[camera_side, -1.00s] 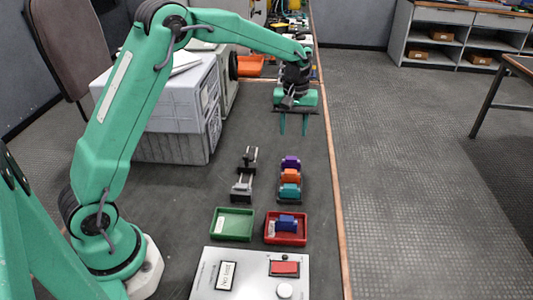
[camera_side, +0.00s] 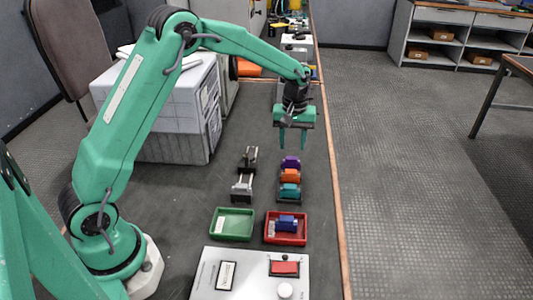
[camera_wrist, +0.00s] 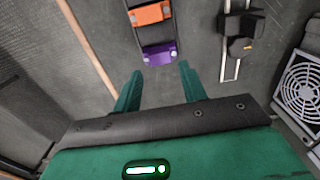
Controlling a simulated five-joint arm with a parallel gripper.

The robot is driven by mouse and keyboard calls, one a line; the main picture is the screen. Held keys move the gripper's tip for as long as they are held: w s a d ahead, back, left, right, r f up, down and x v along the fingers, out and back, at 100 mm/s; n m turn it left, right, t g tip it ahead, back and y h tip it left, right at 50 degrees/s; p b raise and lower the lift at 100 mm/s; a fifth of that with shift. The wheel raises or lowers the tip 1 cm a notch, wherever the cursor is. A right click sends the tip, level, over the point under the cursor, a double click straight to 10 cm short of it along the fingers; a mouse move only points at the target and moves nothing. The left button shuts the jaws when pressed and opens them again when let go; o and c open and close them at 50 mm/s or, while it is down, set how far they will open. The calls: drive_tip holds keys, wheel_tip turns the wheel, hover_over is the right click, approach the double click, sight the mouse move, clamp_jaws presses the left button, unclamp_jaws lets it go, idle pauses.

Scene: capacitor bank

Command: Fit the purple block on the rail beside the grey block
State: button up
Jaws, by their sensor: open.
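The purple block (camera_side: 291,162) sits at the far end of a dark holder, in line with an orange block (camera_side: 290,175) and a teal block (camera_side: 289,190). My gripper (camera_side: 293,146) is open and empty, pointing down above and just beyond the purple block. In the wrist view the purple block (camera_wrist: 160,55) lies just ahead of the gap between my fingertips (camera_wrist: 160,72). The rail (camera_wrist: 231,62) runs to the right, with a dark grey block (camera_wrist: 241,28) on it. The rail also shows in the side view (camera_side: 243,178), left of the holder.
A green tray (camera_side: 233,237) and a red tray (camera_side: 270,242) with a blue block (camera_side: 286,221) stand nearer. A control panel (camera_side: 245,280) is in front. A grey fan unit (camera_wrist: 302,85) stands beyond the rail. The table's wooden edge (camera_side: 336,200) is at right.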

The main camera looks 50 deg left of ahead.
sight(291, 158)
drive_tip(key=shift+f, duration=2.1)
drive_tip(key=c, duration=0.7)
drive_tip(key=shift+r, duration=0.15)
drive_tip(key=shift+r, duration=3.35)
